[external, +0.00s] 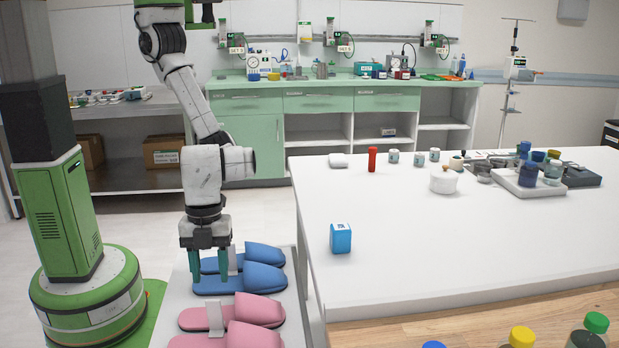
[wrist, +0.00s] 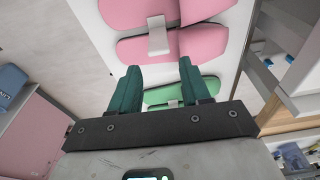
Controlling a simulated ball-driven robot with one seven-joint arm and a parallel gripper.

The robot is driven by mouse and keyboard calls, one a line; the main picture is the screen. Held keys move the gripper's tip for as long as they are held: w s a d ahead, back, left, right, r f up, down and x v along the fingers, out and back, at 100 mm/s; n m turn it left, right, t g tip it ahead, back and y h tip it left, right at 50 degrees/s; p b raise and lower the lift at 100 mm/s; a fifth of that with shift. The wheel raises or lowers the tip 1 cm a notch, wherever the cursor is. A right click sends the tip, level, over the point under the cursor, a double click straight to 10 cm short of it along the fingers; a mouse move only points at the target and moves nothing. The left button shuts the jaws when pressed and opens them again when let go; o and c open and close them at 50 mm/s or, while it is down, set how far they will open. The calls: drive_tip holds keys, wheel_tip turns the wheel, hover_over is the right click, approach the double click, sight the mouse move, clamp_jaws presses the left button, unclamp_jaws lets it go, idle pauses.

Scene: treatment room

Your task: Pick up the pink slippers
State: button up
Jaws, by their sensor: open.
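The pair of pink slippers (external: 245,316) lies on a white bench or shelf at the bottom of the external view, with a pale upright piece between the two slippers. In the wrist view the pink slippers (wrist: 205,42) lie at the top, beyond my fingertips, with the pale piece (wrist: 157,36) across their middle. My gripper (external: 209,280) points down with its two green fingers apart and empty. In the external view it overlaps the blue slippers (external: 262,278); its height above them is unclear. My gripper (wrist: 158,66) does not touch the pink slippers in the wrist view.
Green slippers (wrist: 160,95) show between my fingers in the wrist view, partly hidden. A large white table (external: 430,225) stands right of the bench, with a blue box (external: 341,238) near its left edge. Bottles (external: 522,337) stand at the front right. Floor is clear behind the bench.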

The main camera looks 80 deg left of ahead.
sight(214, 314)
drive_tip(key=f, duration=0.3)
drive_tip(key=d+f, duration=0.1)
drive_tip(key=f, duration=0.6)
drive_tip(key=shift+s+d, duration=0.1)
drive_tip(key=shift+d, duration=0.1)
clamp_jaws()
idle(0.3)
